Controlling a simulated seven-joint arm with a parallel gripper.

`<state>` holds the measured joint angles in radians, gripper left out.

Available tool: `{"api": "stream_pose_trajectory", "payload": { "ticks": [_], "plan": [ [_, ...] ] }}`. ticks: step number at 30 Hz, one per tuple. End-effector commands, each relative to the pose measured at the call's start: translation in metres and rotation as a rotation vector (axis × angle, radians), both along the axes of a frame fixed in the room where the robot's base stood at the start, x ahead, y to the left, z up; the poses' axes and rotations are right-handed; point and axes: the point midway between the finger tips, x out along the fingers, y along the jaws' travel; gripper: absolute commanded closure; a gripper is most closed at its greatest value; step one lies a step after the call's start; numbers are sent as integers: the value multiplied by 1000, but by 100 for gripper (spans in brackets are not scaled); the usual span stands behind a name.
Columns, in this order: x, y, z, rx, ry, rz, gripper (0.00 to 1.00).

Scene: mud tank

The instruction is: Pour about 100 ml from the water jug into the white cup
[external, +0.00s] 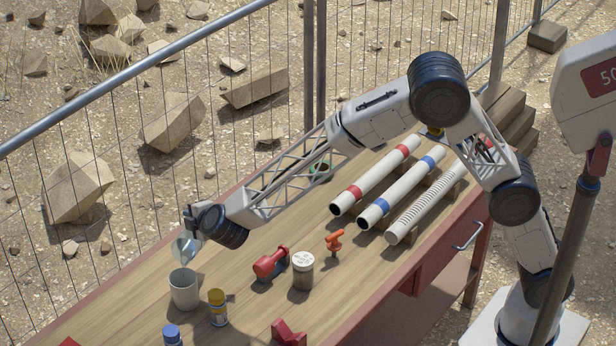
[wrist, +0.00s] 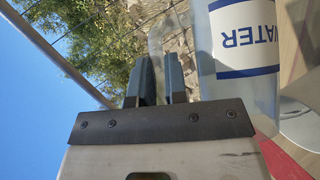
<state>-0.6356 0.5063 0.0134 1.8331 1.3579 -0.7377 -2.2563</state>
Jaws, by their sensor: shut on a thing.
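The clear water jug (external: 186,249) is in my gripper (external: 190,214) at the far end of the arm, tilted above the white cup. In the wrist view, the jug (wrist: 246,75) fills the right part, and its white WATER label with blue bands shows upside down. The two fingers (wrist: 160,82) are close together beside the jug, shut on a pale clear part that looks like its handle. The white cup (external: 184,293) stands upright on the bench just below the jug. I cannot make out a water stream or the level in the cup.
A yellow-capped bottle (external: 217,308) and a blue-capped bottle (external: 172,336) stand near the cup. Pipes (external: 375,176) lie farther back. A wire fence (external: 150,150) runs behind the bench.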

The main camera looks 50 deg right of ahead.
Motion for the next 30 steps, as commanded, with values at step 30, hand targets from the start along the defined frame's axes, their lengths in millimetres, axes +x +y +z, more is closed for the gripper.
{"api": "stream_pose_trajectory", "payload": {
  "ticks": [30],
  "plan": [
    [12, -20, -37, 287, 168, 0, 100]
  ]
}}
